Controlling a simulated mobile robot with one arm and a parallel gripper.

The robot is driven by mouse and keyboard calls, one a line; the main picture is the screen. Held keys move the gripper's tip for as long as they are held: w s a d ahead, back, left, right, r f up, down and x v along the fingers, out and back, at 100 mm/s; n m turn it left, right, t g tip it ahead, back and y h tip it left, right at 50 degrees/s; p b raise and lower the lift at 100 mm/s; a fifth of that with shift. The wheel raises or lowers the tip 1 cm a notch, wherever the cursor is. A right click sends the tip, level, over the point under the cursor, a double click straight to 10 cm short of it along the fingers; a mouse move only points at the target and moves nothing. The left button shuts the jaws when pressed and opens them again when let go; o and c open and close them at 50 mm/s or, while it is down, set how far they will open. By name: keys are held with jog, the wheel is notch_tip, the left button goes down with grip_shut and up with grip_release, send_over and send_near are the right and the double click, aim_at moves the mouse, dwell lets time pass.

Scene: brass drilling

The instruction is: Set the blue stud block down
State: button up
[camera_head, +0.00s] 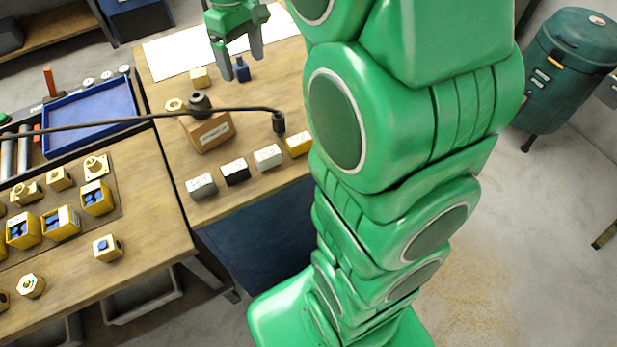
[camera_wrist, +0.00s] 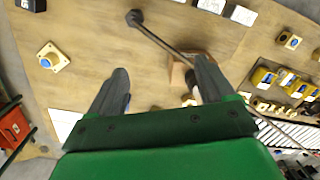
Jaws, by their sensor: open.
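A small dark blue block with a stud on top (camera_head: 242,71) stands upright on the wooden bench, at the edge of a white sheet, in the head view. My gripper (camera_head: 240,63) is open, its two fingers apart, just above and around the block in that view. Whether a finger touches it I cannot tell. In the wrist view my open gripper (camera_wrist: 162,66) shows bench top between its fingertips. The blue block is mostly hidden there; only a dark bluish patch shows by the left finger.
A brass block (camera_head: 200,77) stands just left of the blue block. Grey, black, white and yellow blocks line the front edge. A blue tray (camera_head: 90,115) is on the left. The white sheet (camera_head: 185,55) has clear room.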

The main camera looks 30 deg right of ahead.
jog(key=s+f+m, duration=0.1)
jog(key=s+m, duration=0.1)
jog(key=s, duration=1.3)
jog(key=s+a+f+m+g, duration=0.1)
jog(key=s+f+m, duration=0.1)
jog(key=s, duration=1.3)
jog(key=shift+s+a+m, duration=0.15)
jog(key=shift+a+m, duration=0.1)
jog(key=shift+m, duration=0.35)
